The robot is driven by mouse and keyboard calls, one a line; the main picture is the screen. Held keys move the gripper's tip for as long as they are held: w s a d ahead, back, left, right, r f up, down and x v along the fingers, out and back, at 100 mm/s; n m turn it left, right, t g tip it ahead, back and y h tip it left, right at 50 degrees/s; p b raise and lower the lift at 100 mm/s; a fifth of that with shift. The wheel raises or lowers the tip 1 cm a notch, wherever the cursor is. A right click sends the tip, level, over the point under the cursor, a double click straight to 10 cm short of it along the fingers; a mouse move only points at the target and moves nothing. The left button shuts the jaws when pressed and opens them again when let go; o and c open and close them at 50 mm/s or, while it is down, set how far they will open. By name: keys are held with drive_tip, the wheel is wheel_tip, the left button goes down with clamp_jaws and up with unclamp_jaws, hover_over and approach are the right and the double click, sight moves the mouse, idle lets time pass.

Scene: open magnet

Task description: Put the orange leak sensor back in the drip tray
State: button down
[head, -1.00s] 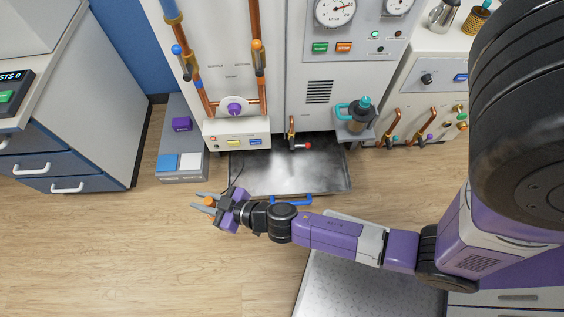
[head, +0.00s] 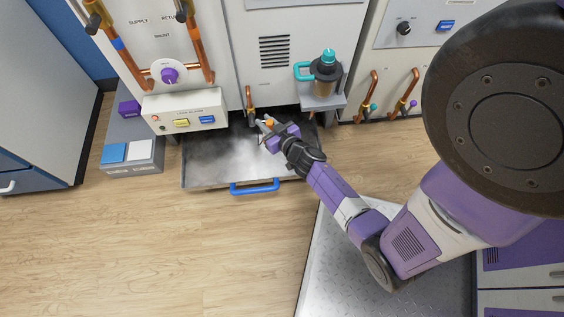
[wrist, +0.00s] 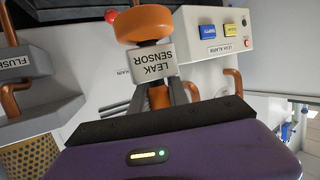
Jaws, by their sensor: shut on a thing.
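The orange leak sensor (wrist: 143,25) with its white "LEAK SENSOR" label shows in the wrist view, clasped between my fingers. In the head view it is a small orange spot (head: 269,124) at my gripper (head: 265,127). My gripper is shut on the sensor. It is over the right back part of the drip tray (head: 215,172), near the copper drain pipe. The tray is a grey metal pan with a blue handle (head: 254,187), pulled out under the cabinet. I cannot tell whether the sensor touches the tray.
The leak alarm box (head: 185,112) overhangs the tray's back left. A small shelf with a teal-topped bottle (head: 326,72) juts out at the right. A copper drain pipe (head: 250,101) hangs over the tray's back. A grey bin unit (head: 132,135) stands left.

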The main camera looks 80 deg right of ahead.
drive_tip(key=s+d+f+m+g+h+b, duration=0.1)
drive_tip(key=s+d+f+b, duration=0.2)
drive_tip(key=s+d+f, duration=0.15)
drive_tip(key=shift+w+a+f+b, duration=0.1)
drive_tip(key=shift+w+f+b, duration=0.1)
drive_tip(key=shift+f+b, duration=2.6)
drive_tip(key=shift+w+a+f+b, duration=0.15)
drive_tip(key=shift+f+b, duration=1.9)
drive_tip(key=shift+f, duration=1.4)
drive_tip(key=shift+w+a+f+b, duration=0.1)
drive_tip(key=shift+w+f+b, duration=0.1)
drive_tip(key=shift+f+b, duration=2.6)
drive_tip(key=shift+f, duration=0.4)
drive_tip(key=shift+f, duration=0.15)
drive_tip(key=c, duration=1.3)
unclamp_jaws()
drive_tip(key=shift+o, duration=0.2)
